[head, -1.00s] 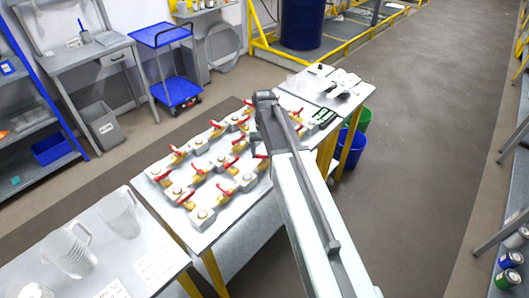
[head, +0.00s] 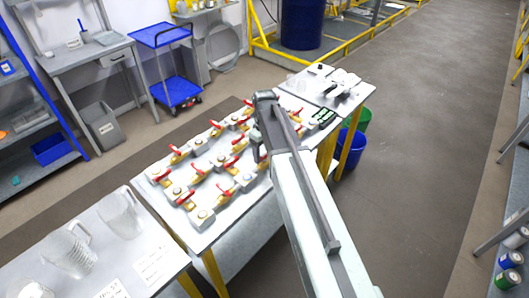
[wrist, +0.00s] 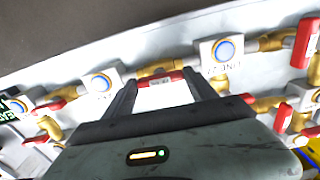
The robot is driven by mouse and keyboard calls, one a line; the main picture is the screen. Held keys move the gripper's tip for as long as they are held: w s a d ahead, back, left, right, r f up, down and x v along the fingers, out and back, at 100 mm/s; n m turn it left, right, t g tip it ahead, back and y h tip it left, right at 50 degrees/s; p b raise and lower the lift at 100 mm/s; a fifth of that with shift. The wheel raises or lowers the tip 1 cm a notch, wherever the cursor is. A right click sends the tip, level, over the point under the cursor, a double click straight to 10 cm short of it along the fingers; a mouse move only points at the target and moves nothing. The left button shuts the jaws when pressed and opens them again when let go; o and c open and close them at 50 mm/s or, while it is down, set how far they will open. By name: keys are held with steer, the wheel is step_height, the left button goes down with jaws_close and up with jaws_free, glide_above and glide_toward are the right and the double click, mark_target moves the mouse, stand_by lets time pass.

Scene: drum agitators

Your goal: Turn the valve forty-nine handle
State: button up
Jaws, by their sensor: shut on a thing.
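In the wrist view, my gripper (wrist: 160,84) has its two fingers on either side of a red valve handle (wrist: 158,78) and is shut on it. The handle sits on a brass valve between two white blocks with blue-ringed round tops. A label on the right block (wrist: 217,55) is partly visible, upside down and too small to read surely, so I cannot confirm the valve's number. In the head view, my gripper (head: 262,153) is at the right side of the valve table, and my arm hides the held handle.
Several other red-handled valves (head: 198,170) stand close together on the white table (head: 160,195). A table with clear jugs (head: 70,250) is at front left. Blue and green bins (head: 350,143) stand beyond the table's right end.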

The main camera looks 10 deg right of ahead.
mark_target(265, 154)
steer(key=shift+n, duration=0.3)
steer(key=o, duration=1.4)
steer(key=shift+d, duration=0.1)
steer(key=shift+c, duration=0.2)
steer(key=shift+r, duration=0.1)
step_height(265, 154, up, 8)
steer(key=p, duration=0.8)
steer(key=shift+f, duration=0.2)
